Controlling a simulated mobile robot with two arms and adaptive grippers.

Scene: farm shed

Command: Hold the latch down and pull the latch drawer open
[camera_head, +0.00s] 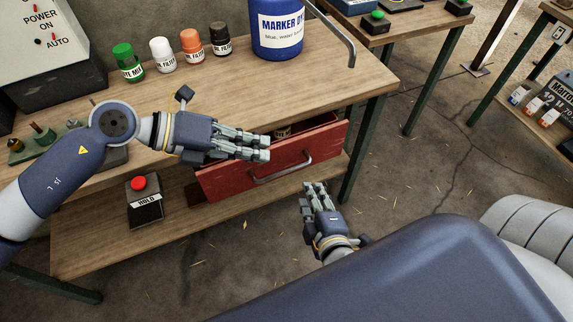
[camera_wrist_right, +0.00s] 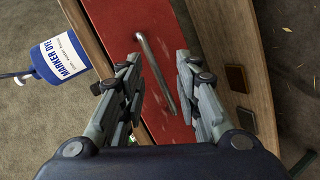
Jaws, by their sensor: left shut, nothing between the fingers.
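The red drawer (camera_head: 222,181) under the workbench stands partly out, and a small item (camera_head: 283,131) shows inside it. Its grey bar handle (camera_head: 281,170) is on the front. It also shows in the right wrist view (camera_wrist_right: 152,66). My left gripper (camera_head: 262,148) is shut and empty, in front of the drawer's upper part in the head view; I cannot tell whether it touches anything. I cannot make out a latch. My right gripper (camera_head: 314,187) is open and empty, below and in front of the handle. In its wrist view (camera_wrist_right: 158,62) the handle lies beyond and between the fingers.
A black box marked HOLD with a red button (camera_head: 138,183) stands on the lower shelf (camera_head: 100,240). Several small bottles and a blue marker dye bucket (camera_head: 278,35) stand on the bench top (camera_head: 335,82). The floor right of the drawer is clear.

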